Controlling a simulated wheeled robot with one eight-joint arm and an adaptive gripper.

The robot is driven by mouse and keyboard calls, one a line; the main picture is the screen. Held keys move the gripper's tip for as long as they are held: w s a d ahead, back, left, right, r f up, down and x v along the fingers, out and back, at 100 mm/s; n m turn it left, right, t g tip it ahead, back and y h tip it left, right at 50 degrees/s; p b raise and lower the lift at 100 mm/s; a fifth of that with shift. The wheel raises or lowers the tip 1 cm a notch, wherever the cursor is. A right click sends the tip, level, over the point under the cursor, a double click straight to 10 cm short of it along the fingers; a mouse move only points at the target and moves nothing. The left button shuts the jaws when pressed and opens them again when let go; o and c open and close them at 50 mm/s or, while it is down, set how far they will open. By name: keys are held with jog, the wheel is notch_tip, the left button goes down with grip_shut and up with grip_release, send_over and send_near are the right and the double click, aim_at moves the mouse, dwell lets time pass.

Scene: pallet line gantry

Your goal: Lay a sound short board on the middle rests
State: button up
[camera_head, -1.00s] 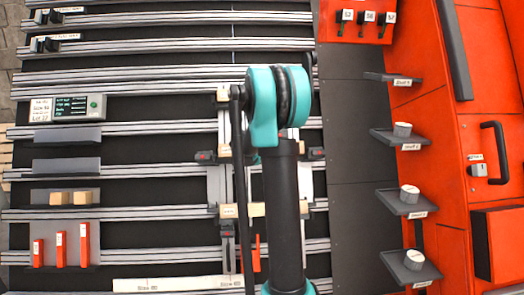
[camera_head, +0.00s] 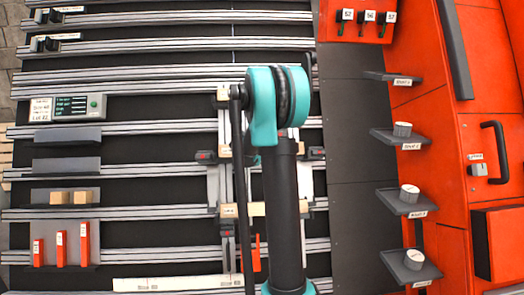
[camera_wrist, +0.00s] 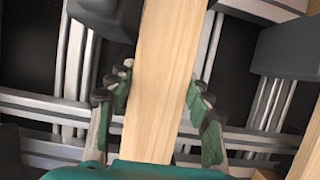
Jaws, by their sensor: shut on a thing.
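In the wrist view, a pale wooden board (camera_wrist: 160,80) runs lengthwise between the fingers of my gripper (camera_wrist: 157,98). The green-padded fingers are shut on its two sides. The visible face of the board looks plain, with no clear flaw; its far end leaves the top of the frame. In the head view my arm hides the gripper and the held board. A pale wooden piece (camera_head: 229,210) shows beside my arm over the rails; I cannot tell whether it is a rest or a board. I cannot tell which parts are the middle rests.
Grey rails (camera_head: 110,172) cross the dark bed. Red blocks (camera_head: 60,249) and small wooden blocks (camera_head: 60,198) sit at the left. A long pale strip (camera_head: 180,284) lies at the front. Small shelves (camera_head: 405,203) with white discs jut from the orange cabinet (camera_head: 455,130) at the right.

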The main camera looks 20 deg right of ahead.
jog(key=o, duration=1.4)
jog(key=shift+s, duration=0.1)
jog(key=v, duration=1.1)
jog(key=shift+s+a+r, duration=0.1)
jog(key=shift+s+a, duration=0.2)
jog(key=s+a+f+m+g+y, duration=0.1)
jog(key=s+a+f+m, duration=0.3)
jog(key=s+f, duration=0.4)
jog(key=s+a+f+m+g+y, duration=0.2)
jog(key=s+a+f+m+y, duration=0.2)
jog(key=s, duration=1.2)
jog(key=s+a+f+m+g+y, duration=0.2)
jog(key=s+a+f, duration=0.5)
jog(key=s+f, duration=0.5)
jog(key=shift+s+a+f+m+y, duration=0.15)
jog(key=shift+a+m+y, duration=0.2)
jog(key=shift+m+y, duration=0.5)
